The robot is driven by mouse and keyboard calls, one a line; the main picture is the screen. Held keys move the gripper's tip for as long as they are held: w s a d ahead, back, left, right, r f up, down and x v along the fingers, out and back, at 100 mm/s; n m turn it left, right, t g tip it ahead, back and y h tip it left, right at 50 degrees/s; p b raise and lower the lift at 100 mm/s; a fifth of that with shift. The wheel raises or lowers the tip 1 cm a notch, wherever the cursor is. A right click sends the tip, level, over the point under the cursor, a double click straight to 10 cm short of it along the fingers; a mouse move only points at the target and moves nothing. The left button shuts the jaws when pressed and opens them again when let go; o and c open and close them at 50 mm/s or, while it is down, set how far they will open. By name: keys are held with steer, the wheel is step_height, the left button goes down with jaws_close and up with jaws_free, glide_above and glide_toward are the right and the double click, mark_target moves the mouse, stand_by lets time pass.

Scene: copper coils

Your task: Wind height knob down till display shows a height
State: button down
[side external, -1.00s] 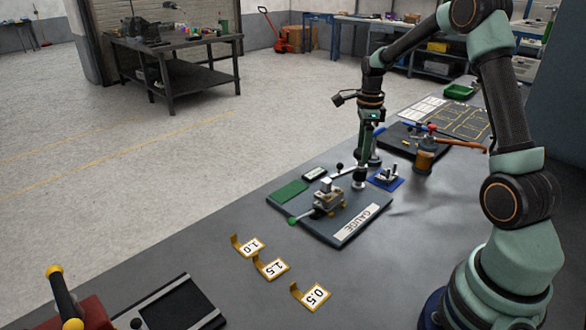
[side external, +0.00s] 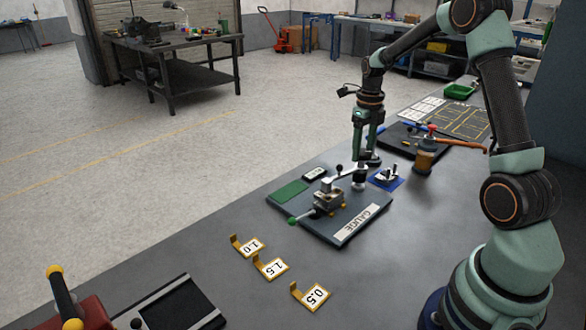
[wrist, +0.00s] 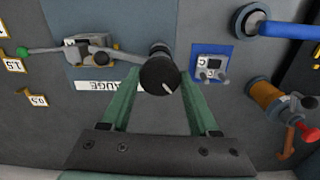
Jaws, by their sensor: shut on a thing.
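The gauge stand sits on a dark board (side external: 335,238) marked GAUGE, with a metal body (side external: 328,197), a lever with a green ball end and an arm reaching to a post. The black round height knob (wrist: 160,76) tops that post and has a white pointer line on it. My gripper (side external: 366,160) is upright over the post, and in the wrist view its green fingers (wrist: 160,84) are shut on the knob, one on each side. The small display (side external: 314,173) lies at the board's back edge beside a green pad (side external: 289,192). Its reading is too small to make out.
Three yellow tags (side external: 248,246) marked 1.0, 1.5 and 0.5 stand in front of the board. A blue pad (side external: 386,180) with a small metal fixture is close to the right of the post. An orange-handled torch (side external: 427,155) stands farther right.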

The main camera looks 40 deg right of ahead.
stand_by(0.3)
steer(key=shift+m, duration=1.1)
steer(key=shift+c, duration=0.8)
jaws_free()
steer(key=shift+r, duration=3.5)
